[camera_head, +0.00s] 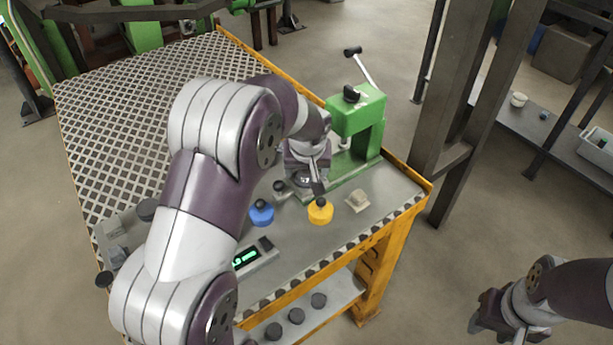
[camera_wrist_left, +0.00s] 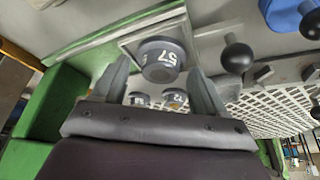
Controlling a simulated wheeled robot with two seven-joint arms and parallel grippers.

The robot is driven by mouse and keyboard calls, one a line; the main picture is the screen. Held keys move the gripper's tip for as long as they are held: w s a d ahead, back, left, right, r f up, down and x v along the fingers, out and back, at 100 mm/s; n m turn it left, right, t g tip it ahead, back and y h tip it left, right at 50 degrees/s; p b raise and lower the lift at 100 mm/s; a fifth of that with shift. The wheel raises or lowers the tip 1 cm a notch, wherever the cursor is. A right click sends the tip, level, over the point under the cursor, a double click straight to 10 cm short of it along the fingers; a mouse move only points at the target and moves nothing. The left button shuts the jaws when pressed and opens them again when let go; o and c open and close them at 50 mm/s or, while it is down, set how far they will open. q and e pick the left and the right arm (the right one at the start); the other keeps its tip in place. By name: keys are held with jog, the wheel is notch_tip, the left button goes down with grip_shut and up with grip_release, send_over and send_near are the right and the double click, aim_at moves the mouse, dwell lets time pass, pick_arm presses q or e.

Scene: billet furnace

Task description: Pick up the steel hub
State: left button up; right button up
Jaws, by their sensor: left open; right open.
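A dark grey round piece marked "57" (camera_wrist_left: 161,60), which looks like the steel hub, sits on a pale plate in the left wrist view. My left gripper (camera_wrist_left: 159,76) is open, with one finger on each side of the piece. I cannot tell whether the fingers touch it. In the head view my left gripper (camera_head: 317,180) is over the table beside the green press, and my wrist hides most of what is under it. My right gripper (camera_head: 496,318) is open and empty at the lower right, away from the table.
The green press (camera_head: 357,112) stands just behind my left gripper. A yellow knobbed piece (camera_head: 320,212), a blue one (camera_head: 261,214) and a green-lit display (camera_head: 246,257) are nearby. Several dark discs (camera_head: 296,316) lie on the lower shelf. Perforated tabletop (camera_head: 110,110) is bare at left.

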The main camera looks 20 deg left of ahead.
pick_arm(q)
jog(key=shift+r, duration=0.1)
jog(key=c, duration=0.4)
grip_shut()
